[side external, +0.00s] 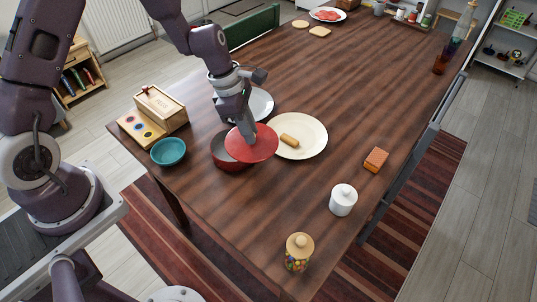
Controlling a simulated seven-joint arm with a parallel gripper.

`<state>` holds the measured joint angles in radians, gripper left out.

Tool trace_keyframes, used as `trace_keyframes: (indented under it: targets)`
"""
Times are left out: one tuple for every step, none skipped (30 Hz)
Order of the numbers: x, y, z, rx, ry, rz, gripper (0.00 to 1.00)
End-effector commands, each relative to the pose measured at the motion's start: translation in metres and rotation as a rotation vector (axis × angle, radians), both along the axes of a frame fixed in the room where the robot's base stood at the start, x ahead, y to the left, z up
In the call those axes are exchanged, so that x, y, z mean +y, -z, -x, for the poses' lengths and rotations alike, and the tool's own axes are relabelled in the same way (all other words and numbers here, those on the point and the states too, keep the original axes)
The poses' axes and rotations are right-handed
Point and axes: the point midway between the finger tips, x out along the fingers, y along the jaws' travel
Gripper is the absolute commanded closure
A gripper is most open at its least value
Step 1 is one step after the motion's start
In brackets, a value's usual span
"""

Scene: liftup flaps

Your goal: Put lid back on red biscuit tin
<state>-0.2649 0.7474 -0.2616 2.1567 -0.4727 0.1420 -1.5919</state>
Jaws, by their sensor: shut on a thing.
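The red biscuit tin (226,160) stands on the wooden table near its front left part, and part of its open top shows at the left. Its red round lid (262,150) is tilted and sits above and to the right of the tin, overlapping it in this view. My gripper (248,140) is shut on the lid from above, with the fingertips at its middle. I cannot tell whether the lid touches the tin's rim.
A white plate (314,139) with a brown biscuit roll (289,140) lies right of the tin. A teal bowl (168,152) and a wooden box (160,108) stand left. A white lidded jar (343,200), an orange box (376,160) and a candy jar (298,254) stand to the right and front. The table's centre is clear.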

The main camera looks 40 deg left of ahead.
Motion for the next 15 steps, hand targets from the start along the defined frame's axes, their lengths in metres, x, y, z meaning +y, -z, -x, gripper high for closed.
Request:
trace_keyframes:
  targets:
    - [0.023,-0.002,-0.003,-0.003,-0.043,-0.001,1.0]
    - [0.034,-0.003,-0.004,-0.003,-0.063,-0.002,1.0]
    - [0.048,-0.004,-0.004,-0.002,-0.088,-0.001,1.0]
    - [0.057,-0.005,-0.004,-0.002,-0.104,-0.001,1.0]
    - [0.064,-0.006,-0.004,-0.002,-0.118,-0.001,1.0]
    - [0.072,-0.006,-0.004,-0.001,-0.13,-0.002,1.0]
    - [0.076,-0.006,-0.003,-0.001,-0.138,-0.002,1.0]
    - [0.079,-0.006,-0.003,-0.001,-0.142,-0.002,1.0]
    - [0.081,-0.005,-0.003,0.0,-0.146,-0.001,1.0]
    - [0.082,-0.003,-0.002,0.001,-0.147,-0.002,1.0]
    - [0.082,-0.001,-0.002,0.002,-0.147,-0.001,1.0]
    - [0.081,0.003,-0.002,0.003,-0.147,0.0,1.0]
    - [0.081,0.006,-0.002,0.002,-0.146,-0.001,1.0]
    - [0.081,0.01,-0.002,0.003,-0.146,0.0,1.0]
    - [0.081,0.015,-0.002,0.002,-0.145,0.0,1.0]
